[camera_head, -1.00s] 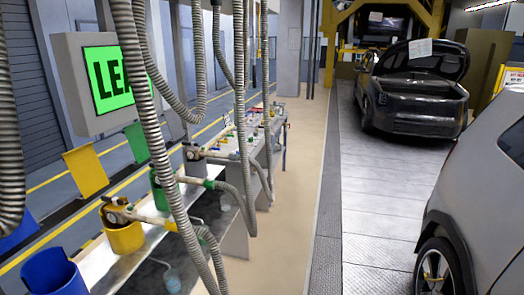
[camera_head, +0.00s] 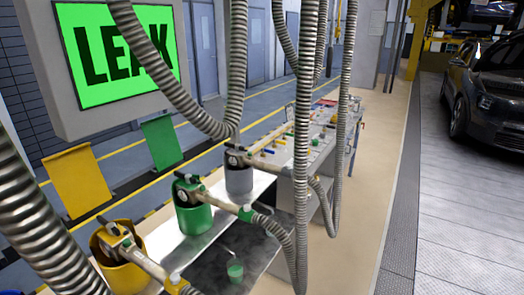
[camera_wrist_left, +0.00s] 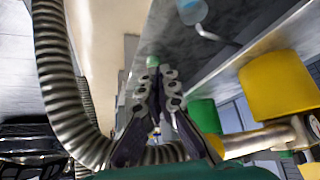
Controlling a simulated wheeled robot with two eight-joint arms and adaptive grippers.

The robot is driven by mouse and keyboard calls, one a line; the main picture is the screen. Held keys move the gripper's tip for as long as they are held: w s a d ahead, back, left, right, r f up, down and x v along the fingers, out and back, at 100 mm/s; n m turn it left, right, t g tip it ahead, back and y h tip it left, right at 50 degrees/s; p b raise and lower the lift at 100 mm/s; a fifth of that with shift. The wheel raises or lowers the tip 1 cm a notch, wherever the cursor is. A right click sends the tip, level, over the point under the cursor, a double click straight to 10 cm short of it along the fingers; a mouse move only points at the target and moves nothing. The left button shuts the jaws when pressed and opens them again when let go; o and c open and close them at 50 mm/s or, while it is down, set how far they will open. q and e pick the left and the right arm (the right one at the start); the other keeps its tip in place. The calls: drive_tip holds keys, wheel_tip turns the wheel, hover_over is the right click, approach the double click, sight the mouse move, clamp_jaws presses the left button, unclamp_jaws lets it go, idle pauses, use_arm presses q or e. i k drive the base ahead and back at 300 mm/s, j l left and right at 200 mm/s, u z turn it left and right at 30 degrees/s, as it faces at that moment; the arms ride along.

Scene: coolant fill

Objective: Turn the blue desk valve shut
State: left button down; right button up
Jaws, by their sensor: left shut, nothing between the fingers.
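A small light-blue fitting (camera_wrist_left: 190,10) with a pale rod beside it (camera_wrist_left: 207,34) shows on the dark desk at the top of the left wrist view. I take it for the blue desk valve. It is cut by the frame edge, and how far it is turned cannot be told. It is out of the head view now. My left gripper (camera_wrist_left: 155,75) is shut and empty, apart from the blue fitting, with a small green fitting (camera_wrist_left: 153,60) beyond its tips. A similar green fitting (camera_head: 235,270) with a rod stands on the desk in the head view. My right gripper is not in view.
Yellow (camera_head: 127,279), green (camera_head: 193,219) and grey (camera_head: 239,181) containers with pipes line the desk (camera_head: 175,255). Ribbed hoses (camera_head: 303,130) hang in front. A green LEAK screen (camera_head: 110,50) is at upper left. Dark car (camera_head: 490,100) at right; open floor beside the desk.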

sight(264, 150)
drive_tip(key=i+z, duration=0.15)
drive_tip(key=z, duration=0.5)
drive_tip(key=l+z, duration=0.1)
drive_tip(key=z, duration=0.9)
drive_tip(key=i+z, duration=0.1)
drive_tip(key=z, duration=0.9)
drive_tip(key=i+z, duration=0.1)
drive_tip(key=z, duration=1.4)
drive_tip(key=i+j+z, duration=0.1)
drive_tip(key=j+z, duration=0.15)
drive_tip(key=j, duration=0.45)
drive_tip(key=j+u, duration=0.45)
drive_tip(key=j, duration=0.4)
drive_tip(key=i+j+u, duration=0.1)
drive_tip(key=j+u, duration=0.35)
drive_tip(key=j, duration=0.45)
drive_tip(key=j+u, duration=0.25)
drive_tip(key=u, duration=0.15)
drive_tip(key=j+u, duration=0.25)
drive_tip(key=u, duration=0.15)
drive_tip(key=j+u, duration=0.25)
drive_tip(key=u, duration=0.15)
drive_tip(key=j+u, duration=0.25)
drive_tip(key=u, duration=0.15)
drive_tip(key=i+j+u, duration=0.1)
drive_tip(key=u, duration=0.3)
drive_tip(key=j, duration=0.1)
